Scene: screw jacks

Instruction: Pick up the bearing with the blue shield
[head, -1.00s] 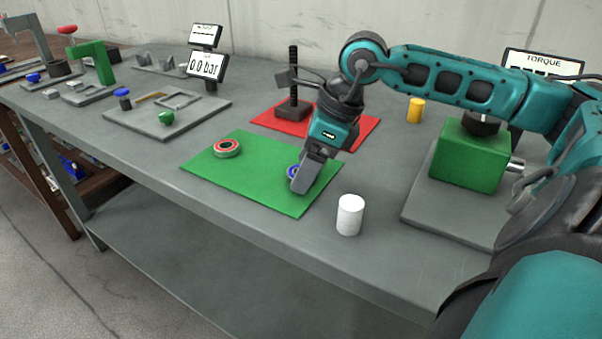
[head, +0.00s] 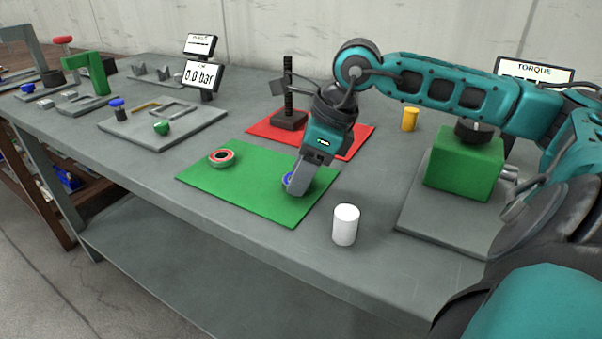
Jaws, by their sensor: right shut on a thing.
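The bearing with the blue shield (head: 287,180) is on the right part of the green mat (head: 240,199). It is mostly hidden behind my right gripper (head: 297,188), and only its left side shows. The right gripper points down and is shut on this bearing, low at the mat; I cannot tell whether the bearing is clear of it. A second bearing with a red shield (head: 221,158) lies on the mat's left part, apart from the gripper. My left gripper is not in view.
A white cylinder (head: 345,225) stands right of the mat near the table's front edge. A red mat (head: 348,146) with a dark screw jack (head: 288,118) is behind. A green block (head: 464,162) on a grey plate and a yellow cylinder (head: 410,119) stand to the right.

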